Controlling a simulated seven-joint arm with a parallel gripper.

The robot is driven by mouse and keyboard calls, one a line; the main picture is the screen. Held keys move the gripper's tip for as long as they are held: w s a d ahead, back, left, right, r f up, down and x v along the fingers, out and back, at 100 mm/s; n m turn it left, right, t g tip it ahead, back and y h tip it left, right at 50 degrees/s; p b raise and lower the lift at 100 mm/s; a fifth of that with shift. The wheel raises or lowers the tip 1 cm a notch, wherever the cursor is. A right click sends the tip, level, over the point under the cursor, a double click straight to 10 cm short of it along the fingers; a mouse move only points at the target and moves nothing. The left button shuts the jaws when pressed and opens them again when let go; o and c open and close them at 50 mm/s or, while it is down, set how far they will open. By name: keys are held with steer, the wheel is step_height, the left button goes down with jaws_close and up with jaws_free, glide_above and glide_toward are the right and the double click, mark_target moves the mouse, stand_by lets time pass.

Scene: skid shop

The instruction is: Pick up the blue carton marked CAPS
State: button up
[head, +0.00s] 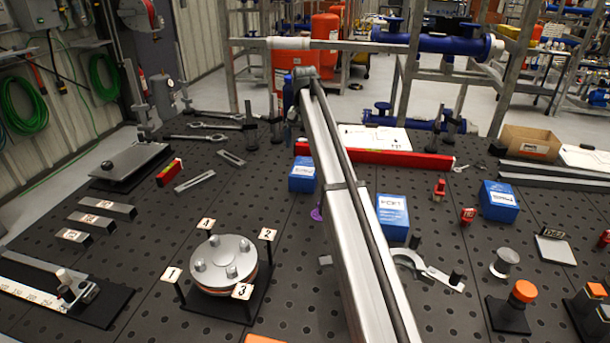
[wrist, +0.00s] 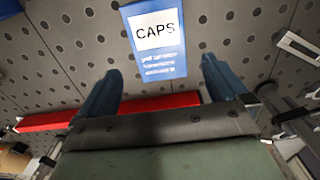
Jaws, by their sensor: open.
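The blue carton marked CAPS (wrist: 157,45) shows at the top of the wrist view, its white label facing the camera. My gripper (wrist: 160,68) is open, with its two blue fingers apart and nothing between them. The carton appears beyond the fingertips, roughly centred on the gap; I see no contact. In the head view it seems to be the left blue carton (head: 303,177), on the table just left of my arm, though its label is too small to read.
Two other blue cartons (head: 392,217) (head: 498,202) stand to the right. A long red bar (head: 400,158) lies behind the left carton. A slotted bar (head: 231,158) lies to its left. A round flanged part (head: 223,262) stands in front on the dark perforated table (head: 150,240).

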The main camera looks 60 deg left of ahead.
mark_target(305, 166)
step_height(305, 166, down, 10)
steer(key=shift+w+f, duration=0.1)
steer(key=shift+f, duration=0.1)
stand_by(0.4)
steer(key=shift+c, duration=0.2)
steer(key=c, duration=0.7)
steer(key=shift+c, duration=0.5)
steer(key=shift+r, duration=0.15)
